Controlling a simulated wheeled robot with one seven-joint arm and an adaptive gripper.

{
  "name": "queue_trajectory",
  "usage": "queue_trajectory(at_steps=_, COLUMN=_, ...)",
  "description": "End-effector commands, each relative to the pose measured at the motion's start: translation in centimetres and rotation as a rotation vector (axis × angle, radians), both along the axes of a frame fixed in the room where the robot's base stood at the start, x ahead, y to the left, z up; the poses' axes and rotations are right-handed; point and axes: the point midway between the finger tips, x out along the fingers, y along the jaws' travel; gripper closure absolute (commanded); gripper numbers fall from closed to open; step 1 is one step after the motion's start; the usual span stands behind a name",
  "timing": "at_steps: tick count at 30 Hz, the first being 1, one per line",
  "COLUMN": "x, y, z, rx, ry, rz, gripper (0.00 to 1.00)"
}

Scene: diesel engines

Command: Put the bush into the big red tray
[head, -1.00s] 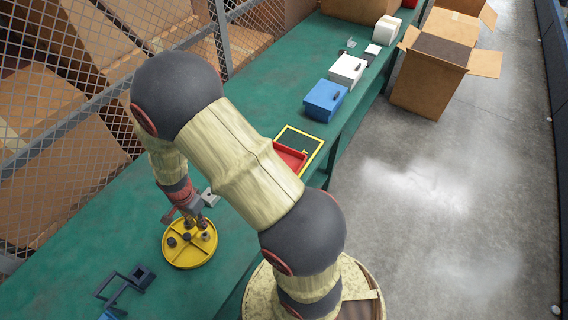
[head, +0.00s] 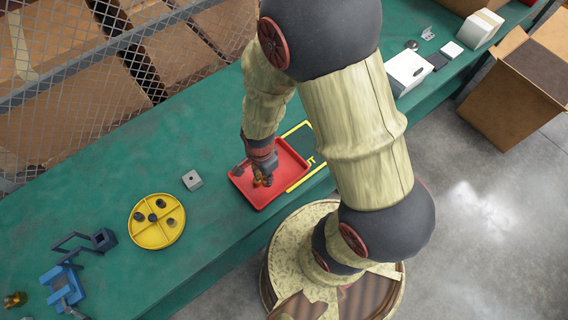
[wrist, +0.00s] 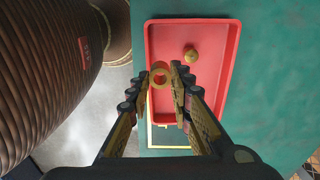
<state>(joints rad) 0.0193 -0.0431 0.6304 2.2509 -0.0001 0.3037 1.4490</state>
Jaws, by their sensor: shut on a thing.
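My gripper (head: 262,178) is over the big red tray (head: 287,156) on the green bench. In the wrist view my gripper (wrist: 160,76) is shut on the bush (wrist: 161,69), a small brass-coloured ring with its hole visible. The bush appears above the floor of the red tray (wrist: 214,100), near the left wall in that view. How high it is held, I cannot tell. Another small brass piece (wrist: 191,55) lies inside the tray, apart from the fingers. In the head view the fingers partly hide the brass parts.
A round yellow divided tray (head: 146,236) holds several dark pieces. A blue fixture (head: 65,284) and a brass part (head: 14,300) are at lower left. A yellow outline (head: 307,177) lies beside the red tray. A white box (head: 408,70) stands farther back.

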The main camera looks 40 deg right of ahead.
Motion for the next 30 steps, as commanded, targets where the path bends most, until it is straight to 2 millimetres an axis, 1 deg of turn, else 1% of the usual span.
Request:
queue_trajectory(at_steps=2, x=0.0, y=-0.3, z=-0.2, rx=0.000, ry=0.001, rz=-0.008, gripper=1.00)
queue_trajectory(at_steps=5, x=0.8, y=-1.4, z=-0.9, rx=0.000, ry=0.001, rz=-0.021, gripper=1.00)
queue_trajectory(at_steps=15, x=5.0, y=-7.6, z=-4.3, rx=0.000, ry=0.001, rz=-0.022, gripper=1.00)
queue_trajectory(at_steps=18, x=5.8, y=-8.8, z=-6.3, rx=0.001, ry=0.004, rz=-0.020, gripper=1.00)
queue_trajectory(at_steps=21, x=6.6, y=-9.9, z=-7.8, rx=0.001, ry=0.002, rz=-0.019, gripper=1.00)
queue_trajectory(at_steps=24, x=7.1, y=-10.7, z=-8.9, rx=0.000, ry=0.001, rz=-0.019, gripper=1.00)
queue_trajectory(at_steps=30, x=7.6, y=-11.3, z=-9.7, rx=0.000, ry=0.001, rz=-0.017, gripper=1.00)
